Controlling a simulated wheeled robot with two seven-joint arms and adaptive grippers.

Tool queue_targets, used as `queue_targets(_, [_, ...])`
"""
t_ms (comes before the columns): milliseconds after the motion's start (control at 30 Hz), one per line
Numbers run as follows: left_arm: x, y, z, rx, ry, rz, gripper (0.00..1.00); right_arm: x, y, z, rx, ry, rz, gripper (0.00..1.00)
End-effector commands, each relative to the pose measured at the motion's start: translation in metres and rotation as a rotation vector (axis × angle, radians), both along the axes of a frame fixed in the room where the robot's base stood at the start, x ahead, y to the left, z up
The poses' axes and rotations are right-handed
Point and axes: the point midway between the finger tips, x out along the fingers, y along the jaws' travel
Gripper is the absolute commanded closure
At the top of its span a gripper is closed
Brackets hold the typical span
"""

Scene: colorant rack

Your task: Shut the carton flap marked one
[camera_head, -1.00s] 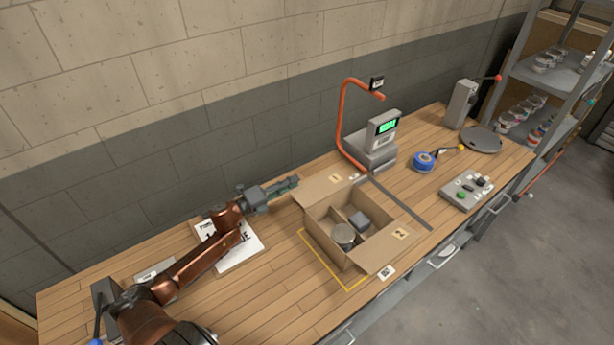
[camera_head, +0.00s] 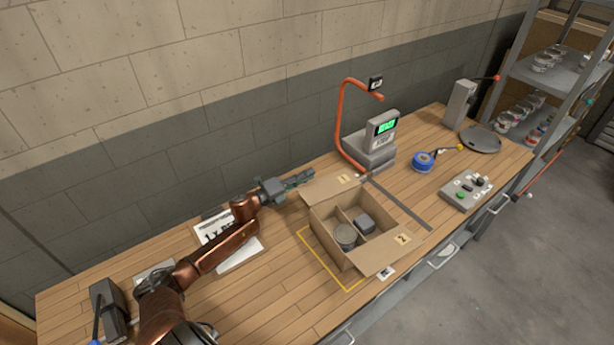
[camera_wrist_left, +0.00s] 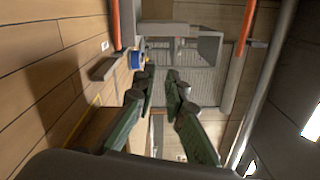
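The open cardboard carton (camera_head: 338,253) stands on the workbench. Its flap marked one (camera_head: 330,189) is folded outward on the far side, toward the wall. The flap marked two (camera_head: 385,254) is folded outward on the near right side. A round can (camera_head: 345,236) and a grey block (camera_head: 365,223) are inside. My left gripper (camera_head: 309,177) is at the far left corner of flap one, very close to it; I cannot tell whether they touch. In the left wrist view, its green fingers (camera_wrist_left: 161,77) are a little apart with nothing between them. My right gripper is out of view.
A scale with a green display (camera_head: 372,150) and an orange bent pipe (camera_head: 342,130) stand just beyond flap one. A blue tape roll (camera_head: 423,161) and a button box (camera_head: 466,190) lie to the right. Printed sheets (camera_head: 240,257) lie under my left arm.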

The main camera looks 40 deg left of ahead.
Motion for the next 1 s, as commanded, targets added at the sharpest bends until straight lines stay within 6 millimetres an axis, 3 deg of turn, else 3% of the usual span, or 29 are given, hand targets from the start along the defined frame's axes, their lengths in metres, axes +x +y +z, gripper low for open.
queue_targets(133, [-0.0002, 0.0001, 0.0, 0.0, 0.0, 0.0, 1.0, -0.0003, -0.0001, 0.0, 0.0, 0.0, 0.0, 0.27])
queue_targets(800, [-0.0002, 0.0001, 0.0001, 0.0, 0.0, 0.0, 1.0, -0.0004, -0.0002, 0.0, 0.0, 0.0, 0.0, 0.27])
queue_targets(1000, [-0.0001, 0.0001, 0.0002, 0.0, 0.0, 0.0, 0.86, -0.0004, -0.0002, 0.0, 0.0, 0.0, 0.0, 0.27])
